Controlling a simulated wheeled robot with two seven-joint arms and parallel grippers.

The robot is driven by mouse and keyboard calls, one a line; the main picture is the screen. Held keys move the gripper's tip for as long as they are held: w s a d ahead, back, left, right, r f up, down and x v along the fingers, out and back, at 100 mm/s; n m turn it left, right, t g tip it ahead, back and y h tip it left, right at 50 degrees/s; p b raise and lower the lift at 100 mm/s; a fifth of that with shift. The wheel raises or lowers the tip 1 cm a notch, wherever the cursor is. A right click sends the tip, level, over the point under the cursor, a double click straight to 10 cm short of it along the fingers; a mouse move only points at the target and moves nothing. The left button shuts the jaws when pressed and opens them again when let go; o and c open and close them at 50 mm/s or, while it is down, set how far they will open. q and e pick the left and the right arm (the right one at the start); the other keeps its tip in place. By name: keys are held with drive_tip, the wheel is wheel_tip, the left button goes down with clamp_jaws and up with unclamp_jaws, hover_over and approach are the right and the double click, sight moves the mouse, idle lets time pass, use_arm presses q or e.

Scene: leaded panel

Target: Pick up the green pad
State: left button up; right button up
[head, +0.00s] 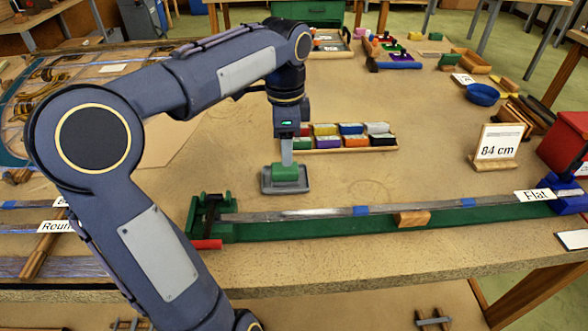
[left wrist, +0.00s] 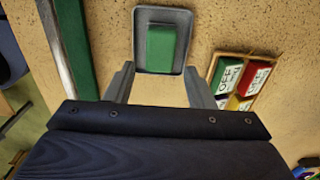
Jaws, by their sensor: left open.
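The green pad (head: 286,173) is a small block in a shallow grey tray (head: 268,188) on the table. In the left wrist view the green pad (left wrist: 161,48) lies in the middle of the grey tray (left wrist: 163,14). My left gripper (head: 287,152) points down just above the pad. In the left wrist view its two fingers (left wrist: 160,72) are apart, one on each side of the tray's near end, with nothing held between them. The exact gap between fingertips and pad is hard to tell. My right gripper is not in view.
A wooden tray of several coloured blocks (head: 350,150) stands just behind and right of the pad; it also shows in the left wrist view (left wrist: 238,80). A green rail (head: 320,231) with a grey strip runs in front. An "84 cm" sign (head: 499,141) stands right.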

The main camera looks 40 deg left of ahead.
sight(285, 173)
use_arm(q)
wheel_tip(285, 173, down, 7)
drive_tip(key=shift+s+a+r+b, duration=0.1)
drive_tip(key=shift+a+r+b, duration=0.05)
drive_tip(key=shift+b, duration=0.4)
drive_tip(key=c, duration=0.8)
drive_tip(key=shift+o, duration=0.2)
drive_tip(key=shift+r, duration=0.15)
